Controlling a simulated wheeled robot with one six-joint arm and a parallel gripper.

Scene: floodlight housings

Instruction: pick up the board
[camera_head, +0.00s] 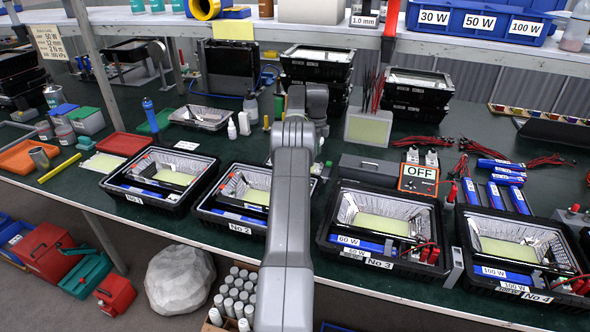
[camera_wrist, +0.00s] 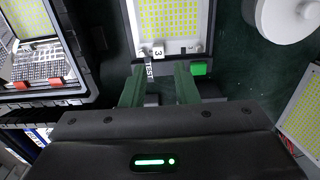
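In the wrist view, a board with a yellow LED grid (camera_wrist: 172,16) lies in a pale frame just ahead of my gripper (camera_wrist: 160,72). A tag "3" and the word "TEST" are at its near edge, with a green block to the right. My two green fingers are apart, with nothing visibly held between them. Whether the fingertips touch the frame I cannot tell. Another yellow board (camera_wrist: 303,112) shows at the right edge. In the head view my arm hides the gripper and what is under it; a yellow panel (camera_head: 368,129) stands right of the arm.
Black housings No 1 (camera_head: 139,199), No 2 (camera_head: 205,216), No 3 (camera_head: 335,249) and No 4 (camera_head: 480,282) line the front edge. A meter marked OFF (camera_head: 418,178) and red leads stand behind No 3. Stacked housings (camera_head: 318,64) stand at the back.

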